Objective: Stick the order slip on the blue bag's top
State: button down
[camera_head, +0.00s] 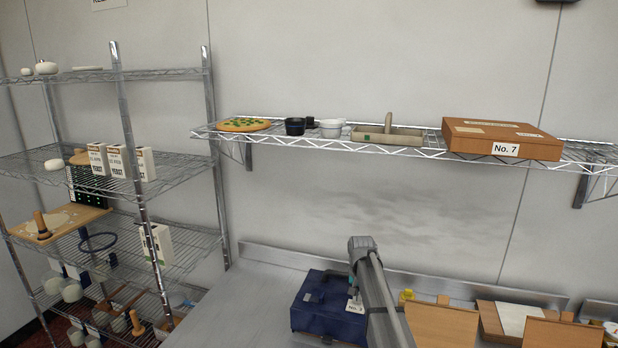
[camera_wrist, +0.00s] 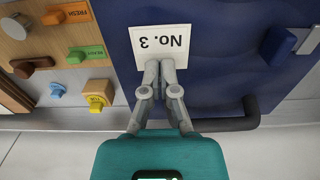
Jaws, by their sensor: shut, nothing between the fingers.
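The blue bag (camera_head: 322,300) stands on the counter below the shelf, and its dark blue top (camera_wrist: 225,50) fills much of the wrist view. The white order slip (camera_wrist: 160,38), printed "No. 3" and upside down in the wrist view, lies over the bag's top near one edge. It also shows on the bag in the head view (camera_head: 355,306). My gripper (camera_wrist: 160,68) is shut and empty, its fingertips over the slip's near edge. I cannot tell whether they touch it. In the head view my arm hides the fingertips and part of the bag.
A wooden board (camera_wrist: 45,50) with coloured tags and knobs lies left of the bag in the wrist view. Wooden boxes (camera_head: 440,322) stand right of my arm. The wall shelf above holds a "No. 7" box (camera_head: 500,137). The counter (camera_head: 240,305) left of the bag is clear.

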aim_at(357, 308)
jog(key=shift+r+p, duration=1.8)
jog(key=shift+r, duration=0.15)
jog(key=shift+f, duration=0.1)
jog(key=shift+s+f, duration=0.1)
jog(key=shift+s, duration=0.25)
jog(key=s+f+n+b, duration=0.1)
jog(key=s+f+b, duration=0.3)
jog(key=s, duration=1)
jog(key=s+d+f+n+b, duration=0.1)
jog(key=s+f+b, duration=0.3)
jog(key=s, duration=1)
jog(key=shift+d+n, duration=0.15)
jog(key=shift+n, duration=0.65)
